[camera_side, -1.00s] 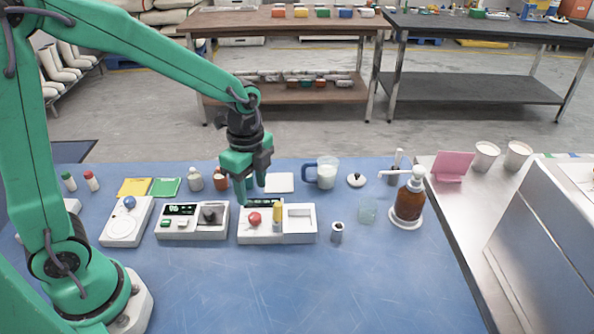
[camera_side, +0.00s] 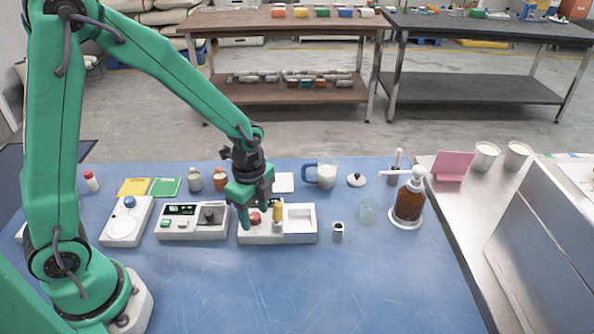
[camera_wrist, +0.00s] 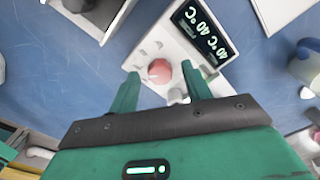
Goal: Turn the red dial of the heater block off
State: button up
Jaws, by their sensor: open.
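The heater block (camera_side: 303,236) is a white box on the blue table, with a red dial (camera_side: 255,218) on its left part. In the wrist view the red dial (camera_wrist: 160,71) sits on the white panel, near a dark display (camera_wrist: 204,33) reading 40 °C. My gripper (camera_side: 256,216) is open and low over the block. In the wrist view its two fingers (camera_wrist: 160,82) point to either side of the dial. I cannot tell whether they touch it.
A white device with a black knob (camera_side: 209,215) stands just left of the block. A small metal cup (camera_side: 337,231), a glass (camera_side: 367,211) and an amber pump bottle (camera_side: 410,200) stand to the right. A milk jug (camera_side: 327,173) is behind. The table front is clear.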

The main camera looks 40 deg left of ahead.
jog(key=c, duration=1)
jog(key=shift+n, duration=0.4)
jog(key=n, duration=0.4)
jog(key=shift+n, duration=2.1)
jog(key=o, duration=1)
